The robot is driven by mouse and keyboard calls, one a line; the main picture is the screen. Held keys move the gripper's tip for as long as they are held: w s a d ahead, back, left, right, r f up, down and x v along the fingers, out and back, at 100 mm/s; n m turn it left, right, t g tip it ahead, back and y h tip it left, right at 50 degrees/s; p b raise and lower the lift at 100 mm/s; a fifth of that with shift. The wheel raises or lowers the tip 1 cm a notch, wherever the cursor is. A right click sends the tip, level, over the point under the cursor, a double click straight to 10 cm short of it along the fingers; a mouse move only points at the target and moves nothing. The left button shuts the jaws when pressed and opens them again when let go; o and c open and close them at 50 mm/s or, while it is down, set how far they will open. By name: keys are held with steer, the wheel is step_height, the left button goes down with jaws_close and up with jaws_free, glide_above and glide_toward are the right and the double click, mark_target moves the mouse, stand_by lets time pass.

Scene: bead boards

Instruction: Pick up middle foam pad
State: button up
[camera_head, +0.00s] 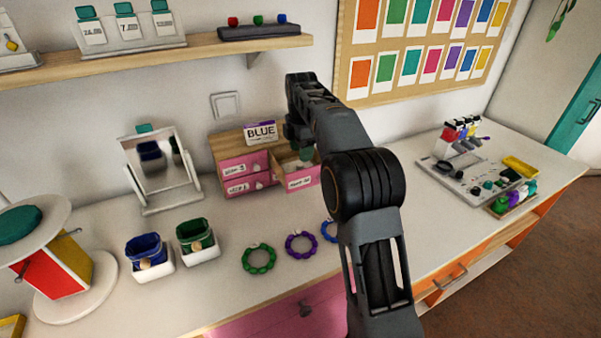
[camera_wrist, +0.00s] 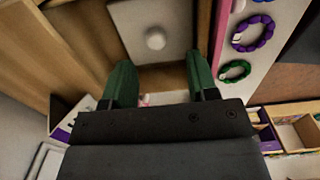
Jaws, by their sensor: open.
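A small pink drawer of the wooden drawer box stands pulled out (camera_head: 302,183), with pale contents (camera_head: 293,166) that are too small to make out. In the wrist view a flat pale grey pad-like piece (camera_wrist: 178,14) lies in the wooden compartment, with a white round knob (camera_wrist: 155,40) on it. I cannot tell whether it is the middle foam pad. My gripper (camera_wrist: 160,65) is open, its green fingers apart with nothing held between them. In the head view my gripper (camera_head: 305,153) is at the open drawer, partly hidden by my arm.
A BLUE label box (camera_head: 261,133) stands on the drawer box (camera_head: 228,148). A mirror (camera_head: 162,172), blue cup (camera_head: 147,252) and green cup (camera_head: 196,236) stand left. Green (camera_head: 259,260) and purple (camera_head: 300,246) bead rings lie in front. Free tabletop lies right of my arm.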

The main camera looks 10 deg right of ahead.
mark_target(300, 164)
steer(key=shift+w+a+f, duration=0.1)
steer(key=shift+w+f, duration=0.05)
steer(key=shift+f, duration=1.15)
steer(key=shift+w+f, duration=0.1)
steer(key=shift+f, duration=1.2)
steer(key=shift+c, duration=0.2)
jaws_close()
